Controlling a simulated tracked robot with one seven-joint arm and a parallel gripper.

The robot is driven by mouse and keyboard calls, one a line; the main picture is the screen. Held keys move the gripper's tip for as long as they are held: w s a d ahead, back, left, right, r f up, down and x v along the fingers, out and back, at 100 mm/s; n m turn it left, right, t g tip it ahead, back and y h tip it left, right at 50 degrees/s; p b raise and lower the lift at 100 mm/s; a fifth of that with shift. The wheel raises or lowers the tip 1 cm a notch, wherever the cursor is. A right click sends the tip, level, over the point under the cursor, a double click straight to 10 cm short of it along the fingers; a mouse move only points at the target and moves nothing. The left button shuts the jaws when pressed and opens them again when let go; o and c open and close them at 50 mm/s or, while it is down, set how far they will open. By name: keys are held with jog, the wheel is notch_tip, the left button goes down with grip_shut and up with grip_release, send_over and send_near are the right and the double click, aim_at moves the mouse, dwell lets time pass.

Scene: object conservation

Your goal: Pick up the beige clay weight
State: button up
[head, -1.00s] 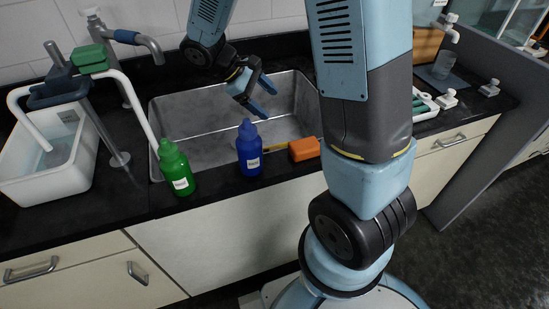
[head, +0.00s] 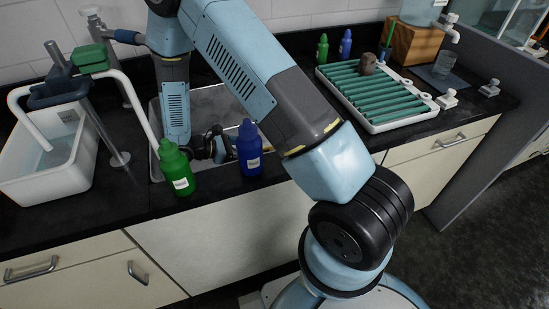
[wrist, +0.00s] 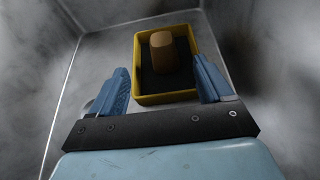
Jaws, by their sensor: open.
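The beige clay weight (wrist: 162,52) shows in the wrist view as a tan, rounded block. It stands inside a small yellow-rimmed box (wrist: 141,88) with a dark interior, on the sink floor. My gripper (wrist: 161,68) is open and empty, with its blue fingers spread on the left and right of the box's near part. The weight lies between the finger lines, a little beyond the tips; contact cannot be made out. In the head view my wrist is low in the sink, and my arm and the blue bottle hide the weight and fingertips.
The metal sink (head: 154,125) has walls close around my gripper. A green bottle (head: 176,170) and a blue bottle (head: 249,150) stand on its front edge. A white tub (head: 15,180) is at left. A green-slatted rack (head: 375,95) bearing a grey-brown lump (head: 368,64) is at right.

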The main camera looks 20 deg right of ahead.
jog(key=x, duration=1.3)
jog(key=shift+s+d+f, duration=0.15)
jog(key=shift+d+f, duration=0.05)
jog(key=shift+d, duration=0.1)
jog(key=c, duration=1.2)
